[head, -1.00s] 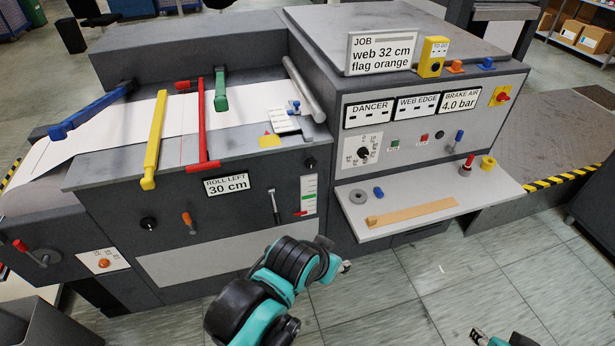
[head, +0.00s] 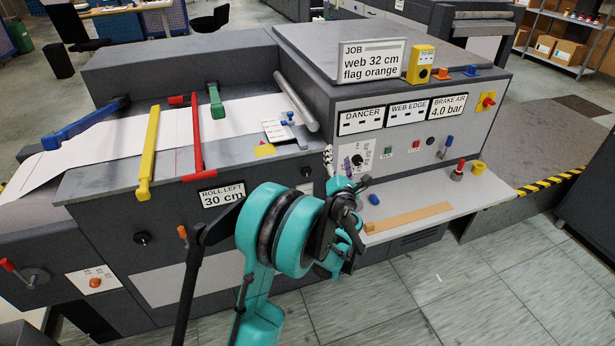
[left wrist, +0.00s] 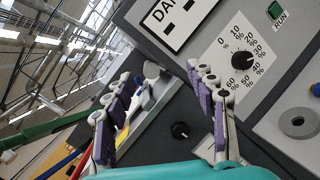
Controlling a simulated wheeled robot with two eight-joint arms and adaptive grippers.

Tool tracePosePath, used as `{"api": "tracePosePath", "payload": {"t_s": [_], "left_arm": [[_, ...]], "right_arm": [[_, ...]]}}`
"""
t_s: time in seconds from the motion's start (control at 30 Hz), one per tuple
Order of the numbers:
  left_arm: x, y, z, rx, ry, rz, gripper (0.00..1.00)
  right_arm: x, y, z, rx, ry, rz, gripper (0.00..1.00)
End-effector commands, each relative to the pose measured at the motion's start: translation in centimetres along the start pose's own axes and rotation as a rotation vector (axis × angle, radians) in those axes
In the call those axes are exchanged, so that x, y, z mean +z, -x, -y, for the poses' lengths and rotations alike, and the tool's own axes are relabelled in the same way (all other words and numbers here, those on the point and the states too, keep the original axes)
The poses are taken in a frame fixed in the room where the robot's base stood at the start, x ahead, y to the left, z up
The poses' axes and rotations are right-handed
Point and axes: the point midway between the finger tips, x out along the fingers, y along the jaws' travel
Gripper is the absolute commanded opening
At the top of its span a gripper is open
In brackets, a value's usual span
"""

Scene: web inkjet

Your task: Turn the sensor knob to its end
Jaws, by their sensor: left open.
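No label in view reads "sensor", so I cannot tell which knob is meant. A small black knob (left wrist: 180,130) is on the dark front of the machine, and it also shows in the head view (head: 306,171). A larger black dial knob (left wrist: 242,61) sits on a white percent scale, partly hidden behind my arm in the head view (head: 357,160). My left gripper (head: 341,168) is raised in front of the machine near the dial. In the left wrist view its purple-padded fingers (left wrist: 165,80) are apart with nothing between them. My right gripper is out of view.
A shelf holding a wooden strip (head: 408,216), a blue piece (head: 374,200) and a grey ring (left wrist: 298,122) juts out below the dial panel. Yellow (head: 148,155), red (head: 196,140), green and blue bars cross the white web. The floor in front is clear.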

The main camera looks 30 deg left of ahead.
Motion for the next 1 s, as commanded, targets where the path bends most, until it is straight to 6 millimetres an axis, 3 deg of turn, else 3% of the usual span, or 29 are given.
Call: {"api": "tracePosePath", "payload": {"t_s": [0.03, 0.1, 0.2, 0.3, 0.47, 0.63, 0.8, 1.0], "left_arm": [[-3.1, -0.5, 0.7, 0.048, 0.096, -0.053, 0.56], [-6.9, -0.6, 1.2, 0.114, 0.221, -0.122, 0.56], [-11.1, -0.3, 1.9, 0.185, 0.349, -0.197, 0.56], [-13.6, 0.0, 2.3, 0.228, 0.42, -0.239, 0.56], [-15.1, -0.9, 2.3, 0.249, 0.45, -0.258, 0.56], [-15.9, -3.6, 1.8, 0.249, 0.448, -0.258, 0.56], [-16.6, -5.9, 1.4, 0.247, 0.447, -0.257, 0.56], [-16.8, -7.1, 1.1, 0.245, 0.446, -0.255, 0.56]], "right_arm": [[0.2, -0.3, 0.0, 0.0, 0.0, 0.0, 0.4], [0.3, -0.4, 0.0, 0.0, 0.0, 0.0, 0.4], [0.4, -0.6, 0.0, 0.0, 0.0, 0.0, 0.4], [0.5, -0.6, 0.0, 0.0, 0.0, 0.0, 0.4], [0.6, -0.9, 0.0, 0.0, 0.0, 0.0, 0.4], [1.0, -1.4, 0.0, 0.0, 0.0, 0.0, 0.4], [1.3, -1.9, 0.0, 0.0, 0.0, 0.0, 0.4], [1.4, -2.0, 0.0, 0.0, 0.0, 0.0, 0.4]]}}
